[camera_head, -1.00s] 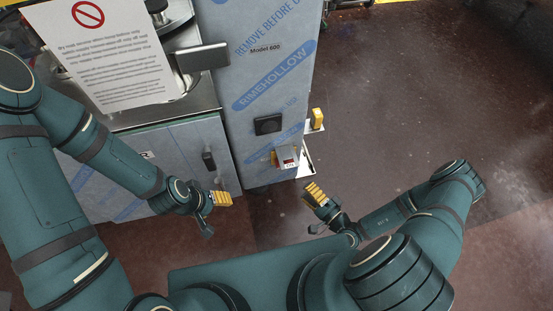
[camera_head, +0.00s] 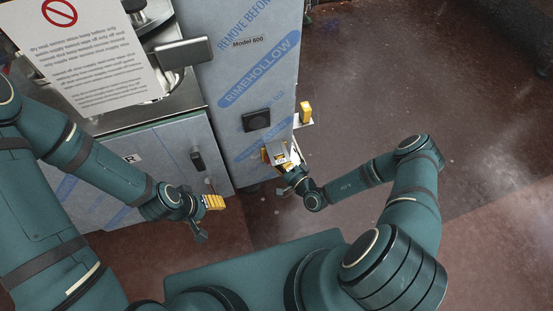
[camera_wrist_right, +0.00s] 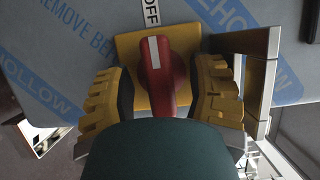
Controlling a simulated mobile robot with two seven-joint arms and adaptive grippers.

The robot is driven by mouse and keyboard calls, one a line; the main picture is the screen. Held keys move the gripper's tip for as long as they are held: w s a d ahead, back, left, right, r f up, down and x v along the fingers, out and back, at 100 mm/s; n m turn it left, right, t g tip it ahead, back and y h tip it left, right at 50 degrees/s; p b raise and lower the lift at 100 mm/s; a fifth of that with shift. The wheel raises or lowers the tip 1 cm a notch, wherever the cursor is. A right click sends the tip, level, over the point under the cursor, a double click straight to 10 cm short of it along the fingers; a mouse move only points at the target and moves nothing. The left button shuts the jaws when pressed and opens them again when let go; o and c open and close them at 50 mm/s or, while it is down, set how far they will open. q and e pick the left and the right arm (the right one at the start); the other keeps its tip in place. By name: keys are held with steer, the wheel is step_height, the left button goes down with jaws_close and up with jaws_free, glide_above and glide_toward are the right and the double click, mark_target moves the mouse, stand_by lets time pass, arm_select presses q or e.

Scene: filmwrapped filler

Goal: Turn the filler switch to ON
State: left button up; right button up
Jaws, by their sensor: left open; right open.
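The filler switch is a red knob (camera_wrist_right: 155,68) with a white stripe, mounted on a yellow plate (camera_wrist_right: 128,45) in the right wrist view. Its stripe points up toward the OFF label (camera_wrist_right: 150,12). My right gripper (camera_wrist_right: 162,92) is open, with one yellow-padded finger on each side of the knob; whether either pad touches it I cannot tell. In the head view my right gripper (camera_head: 290,168) is at the switch box (camera_head: 279,152) and hides the knob. My left gripper (camera_head: 213,203) is open and empty in front of the lower cabinet.
The film-wrapped filler body (camera_head: 243,85) stands upright, with a black square fitting (camera_head: 256,120) above the switch. A yellow part (camera_head: 306,112) sticks out on its right side. A lower cabinet (camera_head: 150,165) with a black handle (camera_head: 197,160) is at left. Floor at right is clear.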

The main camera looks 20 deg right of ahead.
steer(key=shift+w+a, duration=0.15)
steer(key=shift+w, duration=0.15)
jaws_close()
